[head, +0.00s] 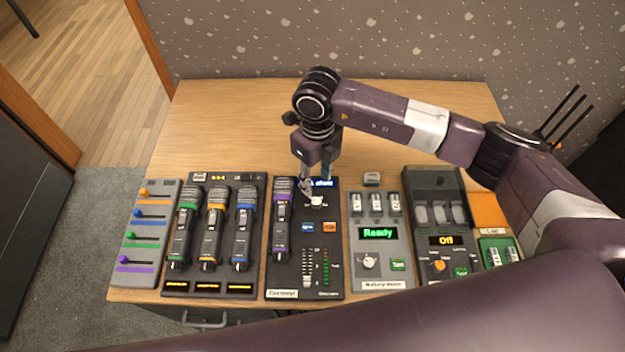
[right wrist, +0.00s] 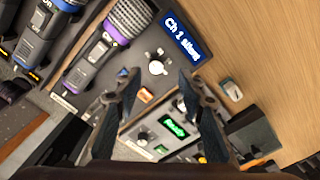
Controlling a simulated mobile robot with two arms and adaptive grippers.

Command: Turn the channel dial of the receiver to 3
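The receiver (head: 284,278) is a dark panel with a purple-banded microphone (head: 280,210) at its left. Its blue display, partly hidden by my gripper in the head view, reads "Ch 1 silent" in the right wrist view (right wrist: 182,38). Its white channel dial (head: 316,202) sits just below the display; it also shows in the right wrist view (right wrist: 157,68). My right gripper (head: 317,188) points down over the dial. Its two fingers are apart, one on each side of the dial in the right wrist view (right wrist: 158,78), with nothing between them. Contact cannot be told. My left gripper is not in view.
Left of the receiver are a panel with three microphones (head: 212,274) and a board of coloured sliders (head: 122,272). Right of it are the battery tester (head: 354,274) reading "Ready" and a unit reading "Off" (head: 415,190). The wooden table (head: 230,120) is clear at the back.

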